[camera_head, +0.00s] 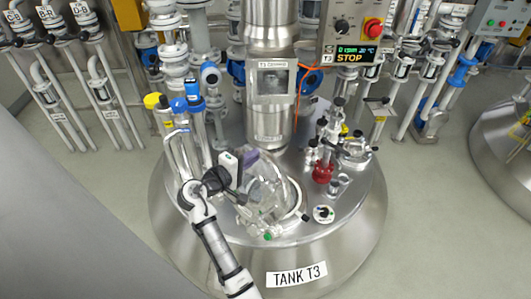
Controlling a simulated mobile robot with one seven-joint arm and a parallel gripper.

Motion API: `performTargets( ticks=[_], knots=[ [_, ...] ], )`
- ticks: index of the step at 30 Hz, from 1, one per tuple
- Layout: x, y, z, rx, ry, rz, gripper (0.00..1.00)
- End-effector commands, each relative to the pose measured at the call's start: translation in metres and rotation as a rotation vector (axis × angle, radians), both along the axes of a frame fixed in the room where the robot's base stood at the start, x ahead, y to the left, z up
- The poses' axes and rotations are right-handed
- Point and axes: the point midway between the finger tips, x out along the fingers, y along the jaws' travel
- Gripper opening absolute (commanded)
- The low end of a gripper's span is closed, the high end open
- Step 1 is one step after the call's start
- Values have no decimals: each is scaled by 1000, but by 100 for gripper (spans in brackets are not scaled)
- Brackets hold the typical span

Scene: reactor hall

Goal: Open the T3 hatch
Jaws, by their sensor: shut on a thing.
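Tank T3 (238,258) is a steel vessel with a domed top and a "TANK T3" label on its front. The T3 hatch (268,200) is a clear, rounded cover at the front of the tank top, with a pale ring around it. A green knob (267,237) is at its front edge. My gripper (246,160) is at the hatch's back left side, shut on part of it. The exact grip point is hidden by the gripper body and small. I cannot tell whether the cover is seated or tilted up.
A steel column (271,110) rises behind the hatch. Blue-capped pipes (195,105) stand close left of my gripper. Valves and a red fitting (323,172) stand to the right. A control box (355,35) reading "STOP" hangs above. The floor at front right is clear.

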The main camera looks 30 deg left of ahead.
Motion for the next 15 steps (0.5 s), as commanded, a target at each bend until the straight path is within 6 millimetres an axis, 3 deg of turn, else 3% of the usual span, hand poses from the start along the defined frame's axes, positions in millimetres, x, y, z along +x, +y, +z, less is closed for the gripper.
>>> performTargets(
  ticks=[6, 15],
  knots=[
    [-44, 1, -3, -22, -118, -18, 0],
    [-75, 5, -6, -22, -112, -20, 0]
  ],
)
